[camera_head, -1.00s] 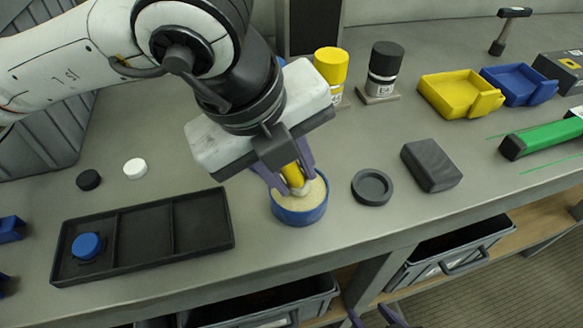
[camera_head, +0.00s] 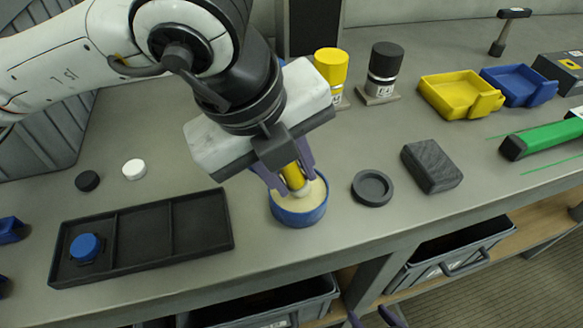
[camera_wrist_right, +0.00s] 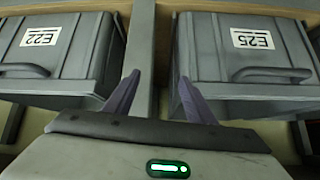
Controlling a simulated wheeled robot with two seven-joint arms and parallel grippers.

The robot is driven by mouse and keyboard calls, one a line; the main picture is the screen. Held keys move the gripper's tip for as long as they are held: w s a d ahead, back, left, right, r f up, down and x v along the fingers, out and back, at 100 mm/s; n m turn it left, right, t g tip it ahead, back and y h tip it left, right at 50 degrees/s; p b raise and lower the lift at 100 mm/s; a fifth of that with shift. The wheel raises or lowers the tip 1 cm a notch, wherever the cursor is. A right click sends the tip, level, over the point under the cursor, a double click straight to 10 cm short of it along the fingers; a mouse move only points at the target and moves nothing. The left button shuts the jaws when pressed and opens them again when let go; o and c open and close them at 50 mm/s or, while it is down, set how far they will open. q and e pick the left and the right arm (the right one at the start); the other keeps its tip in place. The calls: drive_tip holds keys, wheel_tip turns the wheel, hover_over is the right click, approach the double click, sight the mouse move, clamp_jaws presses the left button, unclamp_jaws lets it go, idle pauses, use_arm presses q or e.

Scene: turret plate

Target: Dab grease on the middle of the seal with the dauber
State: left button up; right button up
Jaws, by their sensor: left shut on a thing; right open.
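My left gripper (camera_head: 290,172) is shut on the dauber (camera_head: 294,177), which has a yellow handle and a pale lower end. It holds the dauber tilted, its tip down at the cream-coloured grease in a round blue pot (camera_head: 300,217). The fingers hide part of the dauber, and I cannot tell how deep the tip is. A dark round ring-shaped dish (camera_head: 372,187) lies just right of the pot. I cannot tell for sure which thing is the seal. My right gripper (camera_wrist_right: 158,98) is open and empty, low in front of the bench; its fingertips barely show at the head view's bottom edge.
A black compartment tray (camera_head: 145,268) with a blue round piece (camera_head: 86,247) stands left of the pot. Black (camera_head: 87,181) and white (camera_head: 134,169) caps lie behind it. A dark block (camera_head: 432,166) lies to the right. Grey drawers (camera_wrist_right: 245,50) hang below the bench.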

use_arm(q)
drive_tip(key=shift+r+p, duration=1.3)
drive_tip(key=shift+r, duration=2.2)
